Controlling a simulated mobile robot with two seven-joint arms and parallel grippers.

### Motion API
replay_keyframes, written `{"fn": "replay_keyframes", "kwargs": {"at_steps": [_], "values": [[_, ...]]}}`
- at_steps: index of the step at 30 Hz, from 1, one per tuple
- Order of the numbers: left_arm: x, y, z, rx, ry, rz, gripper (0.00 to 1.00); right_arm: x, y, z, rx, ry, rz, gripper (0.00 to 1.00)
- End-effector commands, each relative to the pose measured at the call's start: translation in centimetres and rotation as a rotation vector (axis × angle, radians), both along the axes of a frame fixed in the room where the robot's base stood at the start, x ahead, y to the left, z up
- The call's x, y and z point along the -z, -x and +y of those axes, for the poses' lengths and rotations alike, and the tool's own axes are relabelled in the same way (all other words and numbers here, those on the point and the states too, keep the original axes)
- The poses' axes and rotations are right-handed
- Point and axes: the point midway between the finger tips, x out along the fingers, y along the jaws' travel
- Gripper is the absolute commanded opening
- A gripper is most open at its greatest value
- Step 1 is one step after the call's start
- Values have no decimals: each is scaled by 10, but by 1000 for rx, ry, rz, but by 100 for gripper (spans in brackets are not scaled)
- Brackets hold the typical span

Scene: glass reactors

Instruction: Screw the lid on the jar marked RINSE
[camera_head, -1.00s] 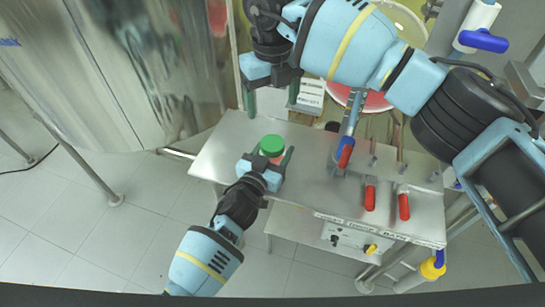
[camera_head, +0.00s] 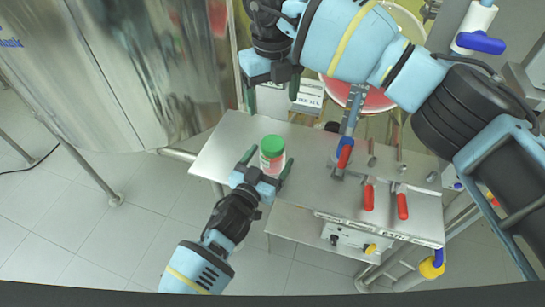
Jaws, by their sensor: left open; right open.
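A small jar (camera_head: 272,161) with a pale and red body stands upright on the steel table, near its left end. A green lid (camera_head: 272,143) sits on top of it; I cannot tell how tight it is. The writing on the jar is too small to read. My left gripper (camera_head: 269,161) is open at the jar's near side, its fingers spread left and right of the jar's lower part and apart from it. My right gripper (camera_head: 271,104) is open and empty, above the table's back edge behind the jar.
The steel table (camera_head: 225,150) also bears red-handled tools (camera_head: 403,206), a blue-and-red valve (camera_head: 345,155) and small metal parts. A large steel vessel (camera_head: 140,60) stands at the left. A reddish bowl-shaped vessel (camera_head: 375,98) is behind the table.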

Motion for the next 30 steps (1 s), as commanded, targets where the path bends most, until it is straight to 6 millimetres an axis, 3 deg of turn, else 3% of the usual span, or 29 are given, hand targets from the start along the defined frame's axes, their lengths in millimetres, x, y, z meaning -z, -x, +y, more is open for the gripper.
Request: {"fn": "replay_keyframes", "kwargs": {"at_steps": [3, 9, 30], "values": [[0, 18, 8, 0, -1, 0, 83, -5, 0, 0, 0, 0, -5, 78], [0, 35, 17, -1, 0, 1, 83, -5, 0, 0, 0, 0, -5, 78], [0, 38, 18, -1, -1, 0, 83, -5, 0, 0, 0, 0, -6, 78]]}}
